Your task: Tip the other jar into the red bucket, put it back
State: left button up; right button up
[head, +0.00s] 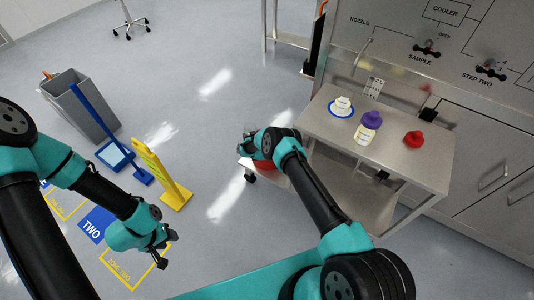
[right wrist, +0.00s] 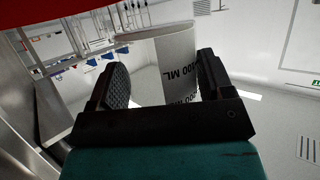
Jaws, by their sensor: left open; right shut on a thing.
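My right gripper (head: 248,144) is shut on a jar (right wrist: 175,62), which shows in the right wrist view between the two fingers with a white label reading "ML". The jar is tilted in that view, and in the head view my gripper hides it. The red bucket (head: 264,164) sits just under my right gripper, mostly hidden by the arm. A red edge (right wrist: 45,10) crosses the top left of the right wrist view. Whether anything is leaving the jar cannot be seen. My left gripper (head: 163,252) is open and empty, low over the floor at left.
A yellow floor sign (head: 160,175) and grey bin (head: 82,105) stand left. A panel with valves (head: 426,48) is behind the cart.

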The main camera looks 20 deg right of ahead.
jog(key=shift+r, duration=1.4)
jog(key=s+a+r, duration=0.7)
jog(key=s+r, duration=0.1)
jog(key=s, duration=0.4)
jog(key=s+a+r, duration=0.7)
jog(key=s+r, duration=0.2)
jog(key=s, duration=0.3)
jog(key=shift+s+a+r, duration=0.2)
jog(key=shift+a, duration=0.1)
